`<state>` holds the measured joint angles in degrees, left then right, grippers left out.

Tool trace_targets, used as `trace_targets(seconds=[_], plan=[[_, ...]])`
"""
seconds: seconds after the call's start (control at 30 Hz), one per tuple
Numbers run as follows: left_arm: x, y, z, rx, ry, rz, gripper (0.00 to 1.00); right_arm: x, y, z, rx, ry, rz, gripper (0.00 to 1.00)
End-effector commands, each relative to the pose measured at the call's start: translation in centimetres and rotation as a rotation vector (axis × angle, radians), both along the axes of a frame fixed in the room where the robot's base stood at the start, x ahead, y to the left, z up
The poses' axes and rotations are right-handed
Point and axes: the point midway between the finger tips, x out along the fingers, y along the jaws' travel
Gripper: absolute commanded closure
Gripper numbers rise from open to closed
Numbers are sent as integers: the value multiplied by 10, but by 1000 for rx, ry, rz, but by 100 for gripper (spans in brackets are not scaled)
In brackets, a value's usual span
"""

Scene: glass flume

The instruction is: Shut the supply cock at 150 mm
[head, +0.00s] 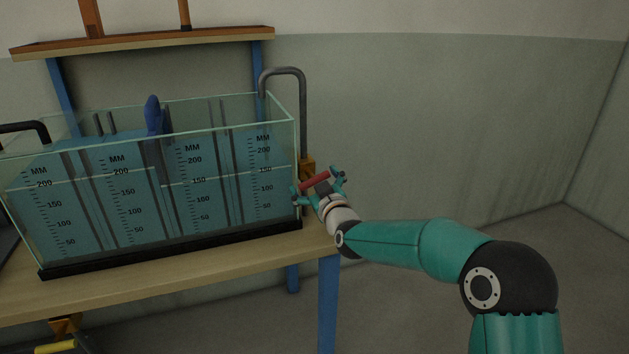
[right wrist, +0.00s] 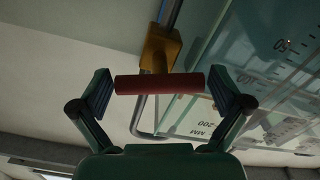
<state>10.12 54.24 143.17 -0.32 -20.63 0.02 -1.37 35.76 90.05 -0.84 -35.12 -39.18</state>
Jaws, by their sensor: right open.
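The supply cock (head: 308,166) is a brass-coloured body on the grey pipe at the tank's right end, with a red bar handle (head: 314,181). My right gripper (head: 319,184) is at the handle, its fingers spread on either side. In the right wrist view the red handle (right wrist: 160,84) lies crosswise between the open fingers (right wrist: 166,92), with the brass body (right wrist: 160,46) behind it. The glass tank (head: 170,242) has millimetre scales and blue water. The water line right of the blue gate (head: 153,115) appears near the 150 marks. My left gripper is out of view.
The grey supply pipe (head: 303,110) bends over the tank's right end. A wooden bench (head: 180,279) carries the tank. Another brass fitting (head: 65,325) with a yellow handle (head: 55,346) hangs below the bench at left. The floor to the right is clear.

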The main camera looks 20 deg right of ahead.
Motion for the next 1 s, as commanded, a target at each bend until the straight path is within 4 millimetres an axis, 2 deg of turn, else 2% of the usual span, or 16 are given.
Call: trace_targets(seconds=[0.23, 0.53, 0.67, 1.0], plan=[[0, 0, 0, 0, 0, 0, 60, 0, 0, 0, 0, 0, 0, 2], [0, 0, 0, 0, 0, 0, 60, 0, 0, 0, 0, 0, 1, 52], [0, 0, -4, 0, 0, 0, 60, 0, 0, -2, 13, 0, 1, 52], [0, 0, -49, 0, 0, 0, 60, 0, 0, -5, 290, 6, 0, 52]])
